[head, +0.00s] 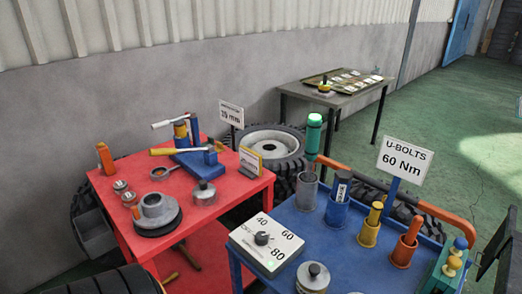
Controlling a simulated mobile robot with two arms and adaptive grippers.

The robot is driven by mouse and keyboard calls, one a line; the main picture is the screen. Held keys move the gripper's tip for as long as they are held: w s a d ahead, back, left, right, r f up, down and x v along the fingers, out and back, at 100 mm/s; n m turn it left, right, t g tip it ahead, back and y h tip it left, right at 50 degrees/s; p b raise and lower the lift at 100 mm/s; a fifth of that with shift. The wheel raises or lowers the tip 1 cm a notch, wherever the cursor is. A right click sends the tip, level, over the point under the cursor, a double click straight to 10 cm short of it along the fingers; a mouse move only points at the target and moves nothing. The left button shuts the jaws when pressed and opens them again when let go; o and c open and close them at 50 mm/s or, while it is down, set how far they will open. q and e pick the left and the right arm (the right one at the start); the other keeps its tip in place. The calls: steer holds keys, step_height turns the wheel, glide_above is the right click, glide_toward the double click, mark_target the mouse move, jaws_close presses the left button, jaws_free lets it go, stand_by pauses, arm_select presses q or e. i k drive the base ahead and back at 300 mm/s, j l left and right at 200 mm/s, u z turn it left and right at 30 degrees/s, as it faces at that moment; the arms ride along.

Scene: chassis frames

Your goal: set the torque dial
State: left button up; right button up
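The torque dial is a black knob (262,238) on a white box (243,247) at the near left of the blue table. The box is marked 40, 60 and 80, with a small green spot near the 80. The knob is too small to tell which mark it points to. A sign (403,161) behind it reads "U-BOLTS 60 Nm". Neither gripper can be made out in the head view, and nothing touches the knob.
A red table (222,203) with parts stands left. Tyres lie around the tables. A dark, unclear shape (494,245) cuts in at the right edge.

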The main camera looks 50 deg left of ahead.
mark_target(262, 238)
steer(key=u, duration=1.45)
